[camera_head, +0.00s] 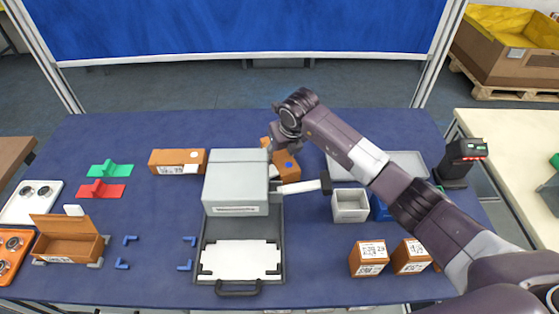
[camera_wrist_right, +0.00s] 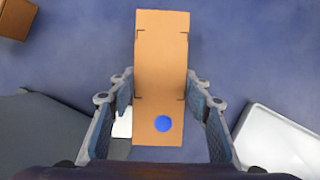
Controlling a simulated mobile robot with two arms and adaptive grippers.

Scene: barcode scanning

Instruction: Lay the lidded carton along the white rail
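My right gripper (camera_wrist_right: 159,88) is open, with one finger on each side of the carton and narrow gaps. In the head view my right gripper (camera_head: 284,140) is over the carton's rear end. A small white piece (camera_wrist_right: 122,122) lies beside the carton. A white bar with a dark end (camera_head: 297,187) is right of the grey unit. I cannot tell which white piece is the rail. My left gripper is not in view.
An open carton (camera_head: 66,243) is at front left. A grey bin (camera_head: 350,206) and two small boxes stand at right. The table's back strip is mostly clear.

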